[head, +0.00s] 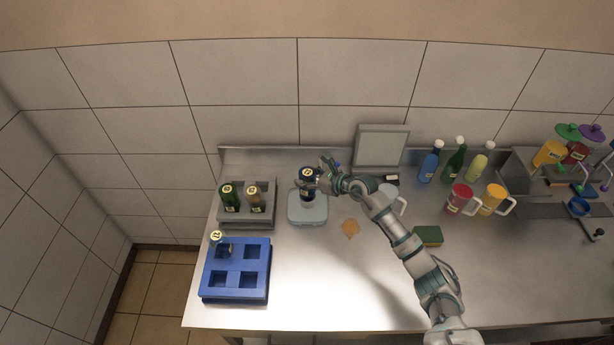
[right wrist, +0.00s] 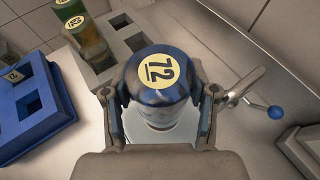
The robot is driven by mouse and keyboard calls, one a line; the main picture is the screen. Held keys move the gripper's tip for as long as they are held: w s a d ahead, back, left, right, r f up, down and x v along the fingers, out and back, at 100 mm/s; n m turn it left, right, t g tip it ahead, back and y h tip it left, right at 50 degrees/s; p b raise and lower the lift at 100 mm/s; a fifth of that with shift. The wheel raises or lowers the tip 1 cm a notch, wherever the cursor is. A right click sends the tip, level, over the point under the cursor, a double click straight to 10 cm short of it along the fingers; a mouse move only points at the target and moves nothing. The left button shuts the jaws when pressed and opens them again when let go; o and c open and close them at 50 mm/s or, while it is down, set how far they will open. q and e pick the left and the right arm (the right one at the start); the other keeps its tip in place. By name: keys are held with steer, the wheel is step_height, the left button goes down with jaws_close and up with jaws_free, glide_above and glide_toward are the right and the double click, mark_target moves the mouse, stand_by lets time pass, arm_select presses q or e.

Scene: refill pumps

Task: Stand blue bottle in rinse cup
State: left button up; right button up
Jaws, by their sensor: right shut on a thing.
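A tall blue bottle (head: 431,162) stands upright at the back right of the steel table, beside a dark green one and a yellow-green one. A pale cup with a handle (head: 397,204), which may be the rinse cup, stands partly hidden behind my right arm. My right gripper (head: 312,182) is shut on a dark blue, round-topped container (right wrist: 160,76) with a yellow numbered label. It holds this upright over a pale grey base (head: 307,217); I cannot tell whether they touch. The right gripper also shows in the right wrist view (right wrist: 160,100). My left gripper is not in view.
A grey rack (head: 233,219) holds two labelled bottles. A blue rack (head: 236,293) holds one labelled bottle at its back left. Red (head: 461,199) and yellow (head: 494,199) mugs, a sponge (head: 428,236) and an orange-brown patch (head: 350,228) are on the table. The front middle is clear.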

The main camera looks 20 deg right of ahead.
steer(key=shift+f+b, duration=0.5)
steer(key=shift+f, duration=0.2)
stand_by(0.7)
steer(key=o, duration=1.4)
steer(key=shift+c, duration=0.2)
step_height(320, 180, up, 9)
steer(key=p, duration=0.7)
steer(key=shift+r, duration=0.1)
